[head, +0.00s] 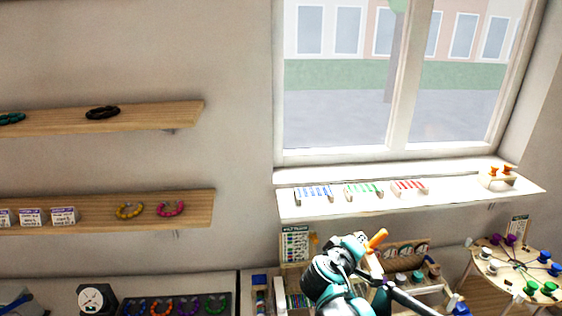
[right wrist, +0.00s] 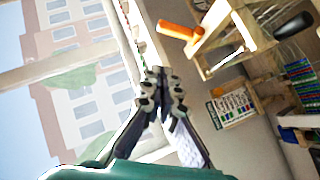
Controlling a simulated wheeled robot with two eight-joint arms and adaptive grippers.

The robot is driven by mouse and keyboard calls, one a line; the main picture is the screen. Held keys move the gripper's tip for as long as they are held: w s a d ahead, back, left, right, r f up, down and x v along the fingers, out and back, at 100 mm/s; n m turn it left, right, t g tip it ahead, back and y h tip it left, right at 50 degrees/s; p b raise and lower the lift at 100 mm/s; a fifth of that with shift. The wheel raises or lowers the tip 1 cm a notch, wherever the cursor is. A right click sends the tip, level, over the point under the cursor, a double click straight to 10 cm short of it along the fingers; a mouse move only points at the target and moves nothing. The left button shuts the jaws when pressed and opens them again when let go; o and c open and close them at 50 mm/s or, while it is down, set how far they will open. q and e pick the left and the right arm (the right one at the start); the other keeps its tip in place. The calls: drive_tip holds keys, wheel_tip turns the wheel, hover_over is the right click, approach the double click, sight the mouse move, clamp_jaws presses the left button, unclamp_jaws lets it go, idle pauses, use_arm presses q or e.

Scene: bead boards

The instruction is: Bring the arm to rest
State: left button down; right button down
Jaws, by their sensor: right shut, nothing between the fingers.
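My right gripper (head: 357,243), teal and black, is at the bottom middle of the head view, in front of the wall below the window shelf. In the right wrist view its two fingers (right wrist: 161,78) meet at their tips with nothing between them. It appears apart from the things around it, though an orange handle (head: 377,238) shows close beside it in the head view. That orange handle (right wrist: 175,30) is just above the fingertips in the wrist view. My left gripper is not in view.
A white window shelf (head: 450,197) holds bead boards in blue, green and red. Wooden shelves (head: 110,210) with bracelets hang at left. A round table (head: 485,282) with coloured spools stands at right. A bead chart (right wrist: 232,107) shows near the gripper. Wall space at left-centre is clear.

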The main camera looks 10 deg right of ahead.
drive_tip(key=s+a+f+m+g+y+b, duration=0.1)
drive_tip(key=s+a+f+y+b, duration=0.2)
drive_tip(key=f, duration=0.6)
drive_tip(key=s+a+f+m+y+b, duration=0.2)
drive_tip(key=s+a+f+y+b, duration=0.1)
drive_tip(key=s+a+f+b, duration=0.2)
drive_tip(key=s+a+f+m+g+y+b, duration=0.1)
drive_tip(key=s+a+f+y+b, duration=0.2)
drive_tip(key=s+f+b, duration=0.4)
wheel_tip(320, 180, down, 6)
drive_tip(key=shift+s+a+f+m+g, duration=0.3)
drive_tip(key=shift+s+a, duration=0.35)
drive_tip(key=shift+s, duration=0.5)
